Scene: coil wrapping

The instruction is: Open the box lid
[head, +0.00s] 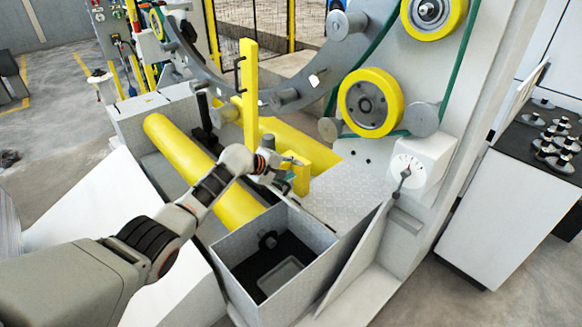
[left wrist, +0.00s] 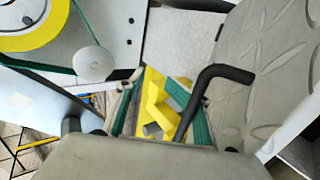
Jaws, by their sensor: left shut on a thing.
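A grey metal box (head: 236,246) stands open-topped in the lower middle of the head view, with a dark inside. A flat grey panel (head: 357,258) leans upright beside its right edge; I cannot tell whether it is the lid. My left gripper (head: 287,166) is beyond the box's far edge, at a yellow bracket (head: 301,178). In the left wrist view, the yellow bracket (left wrist: 155,100) lies between the green finger pads, and the gripper is shut on it. A black bent handle (left wrist: 222,74) on a patterned metal plate (left wrist: 270,70) is close by the right finger. My right gripper is not in view.
A yellow roller (head: 180,152) runs behind my left arm. A dark-topped cabinet (head: 515,215) with several small parts stands at far right.

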